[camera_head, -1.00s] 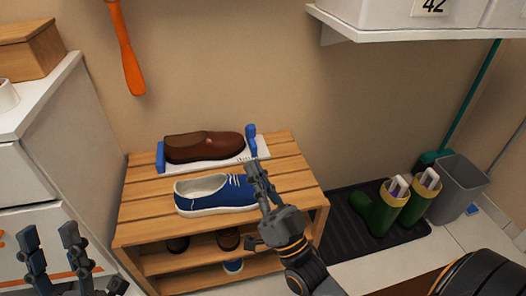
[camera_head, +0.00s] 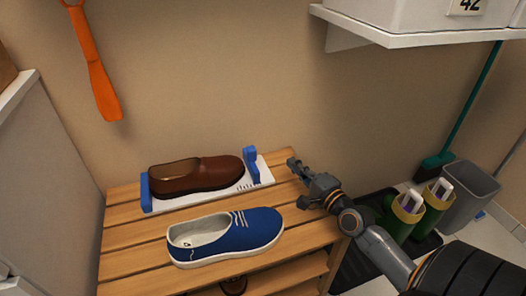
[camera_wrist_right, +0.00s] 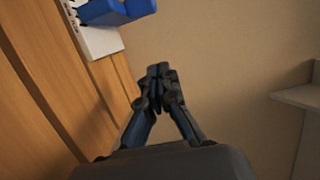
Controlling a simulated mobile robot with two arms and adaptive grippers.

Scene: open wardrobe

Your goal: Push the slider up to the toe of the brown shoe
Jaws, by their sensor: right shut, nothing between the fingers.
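The brown shoe (camera_head: 197,176) lies on a white measuring board (camera_head: 212,198) on top of the wooden rack, its toe pointing right. A blue heel stop (camera_head: 146,192) stands at the board's left end. The blue slider (camera_head: 252,166) stands on the board to the right of the toe, with a small gap seen between them. The slider also shows at the top of the right wrist view (camera_wrist_right: 118,10). My right gripper (camera_head: 293,164) is shut and empty, to the right of the slider and apart from it; its fingertips show in the wrist view (camera_wrist_right: 158,72). My left gripper is out of view.
A blue shoe (camera_head: 225,235) stands on the rack (camera_head: 120,237) in front of the board. A white shelf (camera_head: 420,38) juts out at the upper right. An orange shoehorn (camera_head: 95,65) hangs on the wall. Green boots (camera_head: 405,215) and a grey bin (camera_head: 468,195) stand right of the rack.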

